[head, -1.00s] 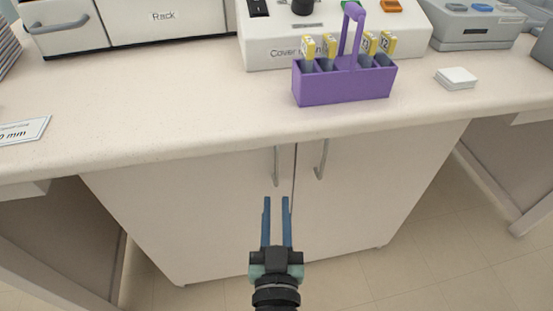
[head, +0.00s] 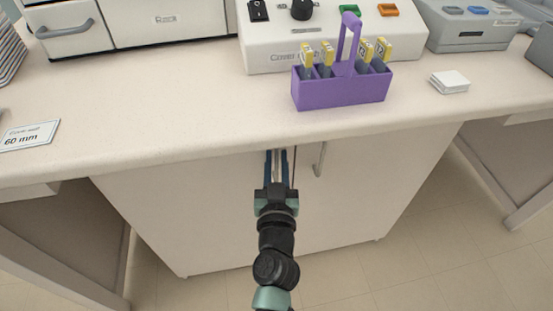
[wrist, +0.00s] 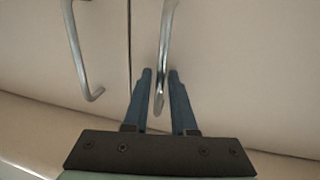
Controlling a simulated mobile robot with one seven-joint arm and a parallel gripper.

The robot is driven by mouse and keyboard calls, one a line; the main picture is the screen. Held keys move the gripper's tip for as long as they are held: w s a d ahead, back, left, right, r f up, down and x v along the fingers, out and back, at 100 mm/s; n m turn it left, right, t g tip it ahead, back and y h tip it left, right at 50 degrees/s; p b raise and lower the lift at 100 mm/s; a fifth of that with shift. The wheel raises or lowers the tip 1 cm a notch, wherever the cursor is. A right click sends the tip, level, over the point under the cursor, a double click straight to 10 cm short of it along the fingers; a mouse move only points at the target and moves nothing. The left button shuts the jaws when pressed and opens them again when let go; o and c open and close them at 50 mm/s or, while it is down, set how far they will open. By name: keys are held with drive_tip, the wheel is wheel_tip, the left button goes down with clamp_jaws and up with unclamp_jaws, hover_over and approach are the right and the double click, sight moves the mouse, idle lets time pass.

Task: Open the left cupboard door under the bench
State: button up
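The left cupboard door (head: 185,215) is closed under the bench, flush with the right door (head: 365,200). Its metal bar handle (wrist: 166,50) stands upright near the seam. My gripper (head: 276,153) is at this handle, just below the bench edge. In the wrist view, the two blue fingers of my gripper (wrist: 160,75) are open, one on each side of the handle's end, with a gap showing. The right door's handle (head: 320,160) is free, and it also shows at the left of the wrist view (wrist: 80,50).
The bench top (head: 180,115) overhangs just above my gripper. On it stand a purple slide carrier (head: 340,92) with yellow-topped slides, a white machine (head: 285,45), and a stack of white squares (head: 449,81). The floor in front of the doors is clear.

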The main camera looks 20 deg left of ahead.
clamp_jaws()
idle(1.4)
